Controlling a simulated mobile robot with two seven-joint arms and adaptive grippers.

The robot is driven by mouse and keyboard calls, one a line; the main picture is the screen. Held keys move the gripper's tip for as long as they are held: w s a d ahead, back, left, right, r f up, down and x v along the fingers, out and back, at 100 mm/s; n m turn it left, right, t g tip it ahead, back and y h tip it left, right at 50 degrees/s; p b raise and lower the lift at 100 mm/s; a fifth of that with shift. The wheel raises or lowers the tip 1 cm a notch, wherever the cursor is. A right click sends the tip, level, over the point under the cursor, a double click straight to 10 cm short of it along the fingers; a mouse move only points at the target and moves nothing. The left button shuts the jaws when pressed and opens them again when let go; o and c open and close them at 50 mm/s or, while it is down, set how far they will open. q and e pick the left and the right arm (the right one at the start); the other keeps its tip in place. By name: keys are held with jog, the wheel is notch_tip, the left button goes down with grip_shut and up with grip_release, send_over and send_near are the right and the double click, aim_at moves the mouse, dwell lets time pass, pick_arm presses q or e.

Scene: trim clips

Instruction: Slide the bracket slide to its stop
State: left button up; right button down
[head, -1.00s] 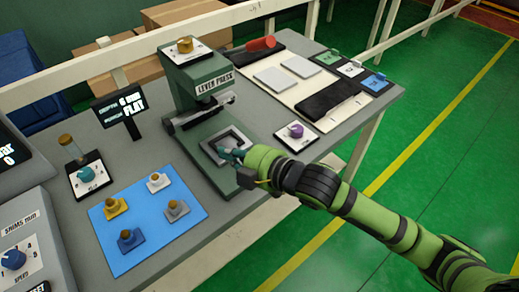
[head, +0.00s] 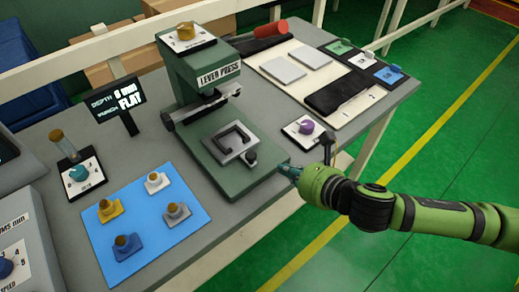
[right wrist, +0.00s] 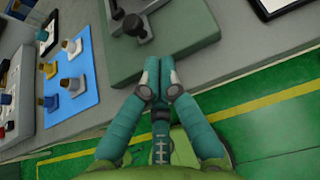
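The bracket slide (head: 224,154), a grey plate carrying a dark C-shaped bracket, sits on the green base of the lever press (head: 205,75). A dark round knob (head: 251,158) stands at its front right corner. The knob also shows in the right wrist view (right wrist: 134,25), ahead and left of my fingers. My right gripper (head: 286,169) is off the right edge of the press base, apart from the knob. In the right wrist view its teal fingers (right wrist: 155,66) are together with nothing visible between them. My left gripper is not in view.
A blue mat (head: 150,235) with several knobbed blocks lies left of the press. A purple-knob plate (head: 303,131) and a cream board (head: 345,110) with parts are to the right. A small display (head: 117,101) stands behind. Open green floor lies beyond the table's right edge.

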aim_at(258, 158)
jog(key=x, duration=0.7)
jog(key=shift+w+a+p, duration=0.15)
jog(key=shift+a+p, duration=0.05)
jog(key=shift+p, duration=0.2)
jog(key=shift+w+a+f+p, duration=0.1)
jog(key=shift+w+a+p, duration=0.2)
jog(key=shift+w+a, duration=0.45)
jog(key=shift+w+a+f+p, duration=0.1)
jog(key=shift+w+a+p, duration=0.3)
jog(key=shift+w, duration=0.6)
